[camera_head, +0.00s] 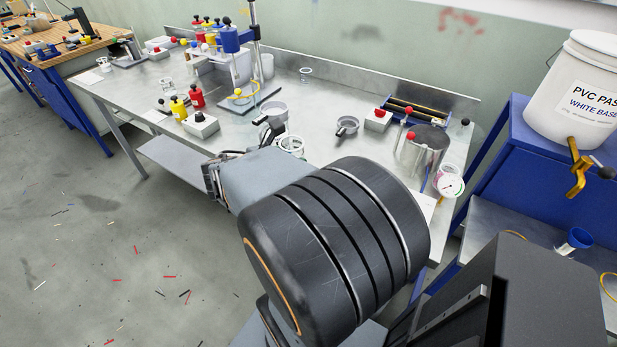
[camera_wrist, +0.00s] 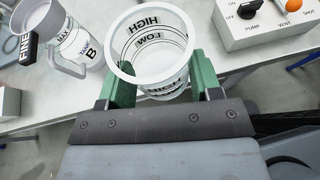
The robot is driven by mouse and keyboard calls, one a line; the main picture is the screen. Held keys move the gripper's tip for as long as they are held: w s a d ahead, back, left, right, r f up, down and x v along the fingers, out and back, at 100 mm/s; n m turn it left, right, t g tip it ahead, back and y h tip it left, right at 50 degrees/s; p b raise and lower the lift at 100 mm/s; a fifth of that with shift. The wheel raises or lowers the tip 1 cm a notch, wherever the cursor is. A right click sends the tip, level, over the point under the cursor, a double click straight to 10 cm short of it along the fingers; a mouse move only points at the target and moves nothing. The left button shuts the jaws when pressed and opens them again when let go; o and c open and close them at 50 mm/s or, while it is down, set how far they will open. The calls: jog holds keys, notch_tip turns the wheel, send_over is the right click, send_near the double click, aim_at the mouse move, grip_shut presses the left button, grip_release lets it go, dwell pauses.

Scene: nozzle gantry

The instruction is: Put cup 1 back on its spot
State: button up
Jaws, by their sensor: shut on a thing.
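In the wrist view my gripper (camera_wrist: 162,82) has its green fingers closed on either side of a white cup (camera_wrist: 150,42). The cup has a wide rim and black HIGH and LOW marks. No number shows on it, so I cannot tell if it is cup 1. The camera looks down into it, and it appears empty. In the head view my arm hides the fingers. A pale ring-rimmed cup (camera_head: 291,144) shows just beyond the arm, over the near edge of the metal bench (camera_head: 320,150). I cannot make out an empty spot for the cup.
Left of the held cup is a handled vessel (camera_wrist: 82,50) marked MAX and B, with a black FINE tag. At upper right is a PUMP and VENT switch box (camera_wrist: 265,20).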

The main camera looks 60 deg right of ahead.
jog(key=shift+s+d+f+m+g, duration=0.1)
jog(key=shift+s+f+m+g, duration=0.1)
jog(key=shift+s, duration=0.2)
jog(key=shift+s+f+m+g, duration=0.1)
jog(key=shift+s+m, duration=0.1)
jog(key=shift+s, duration=0.15)
jog(key=shift+s+d+p, duration=0.15)
jog(key=shift+s+p, duration=0.05)
jog(key=shift+p, duration=0.3)
jog(key=shift+d+r+p, duration=0.1)
jog(key=shift+d+p, duration=0.25)
jog(key=shift+p, duration=0.55)
jog(key=w+d+f, duration=0.1)
jog(key=d+f, duration=0.2)
jog(key=w+d+f, duration=0.2)
jog(key=d+f, duration=0.1)
jog(key=d, duration=0.1)
jog(key=w+d+f, duration=0.2)
jog(key=d+f, duration=0.1)
jog(key=d, duration=0.1)
jog(key=shift+d+f, duration=0.1)
jog(key=shift+f, duration=0.25)
jog(key=shift+w+d+f+p, duration=0.1)
jog(key=shift+d+f+p, duration=0.05)
jog(key=shift+f, duration=0.8)
jog(key=shift+d+f+p, duration=0.15)
jog(key=shift+f, duration=0.75)
